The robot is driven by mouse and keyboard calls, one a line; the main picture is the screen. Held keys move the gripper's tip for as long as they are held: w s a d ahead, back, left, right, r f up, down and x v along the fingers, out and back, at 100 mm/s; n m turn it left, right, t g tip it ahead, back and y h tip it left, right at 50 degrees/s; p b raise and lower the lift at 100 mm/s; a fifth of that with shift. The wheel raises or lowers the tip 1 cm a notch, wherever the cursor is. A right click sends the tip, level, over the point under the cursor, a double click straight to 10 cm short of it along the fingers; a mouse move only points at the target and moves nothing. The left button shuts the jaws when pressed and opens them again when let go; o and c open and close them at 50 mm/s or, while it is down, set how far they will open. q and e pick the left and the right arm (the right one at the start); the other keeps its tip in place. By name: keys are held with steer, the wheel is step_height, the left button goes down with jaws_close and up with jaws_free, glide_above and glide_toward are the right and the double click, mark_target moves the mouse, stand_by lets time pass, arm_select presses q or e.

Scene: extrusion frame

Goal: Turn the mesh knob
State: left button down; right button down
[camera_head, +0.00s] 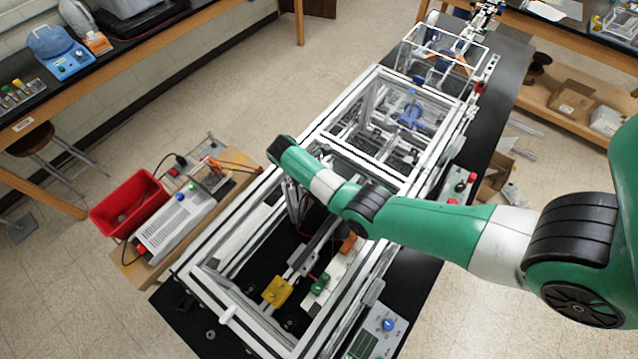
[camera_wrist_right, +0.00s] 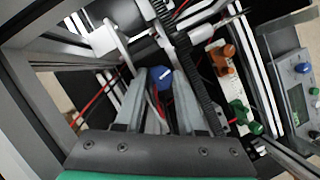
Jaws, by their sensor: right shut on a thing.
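In the right wrist view a blue knob (camera_wrist_right: 160,77) with a white pointer mark sits between the fingertips of my right gripper (camera_wrist_right: 158,86). The gripper is shut on this knob, with one finger on each side. In the head view my right arm reaches in from the right over the extrusion frame (camera_head: 225,314). Its gripper (camera_head: 296,203) points down inside the frame, and the knob is hidden there. My left gripper is not in view.
A yellow block (camera_head: 277,291) and a green part (camera_head: 320,284) lie inside the frame. A control box with a blue knob (camera_head: 388,324) stands at its front right. A red bin (camera_head: 130,203) and a power supply (camera_head: 178,226) are to the left.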

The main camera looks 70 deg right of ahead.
steer(key=c, duration=0.5)
jaws_free()
steer(key=shift+r, duration=0.1)
steer(key=p+v, duration=0.3)
steer(key=v, duration=0.8)
steer(key=shift+r+p, duration=0.2)
steer(key=shift+p, duration=0.2)
steer(key=shift+a, duration=0.15)
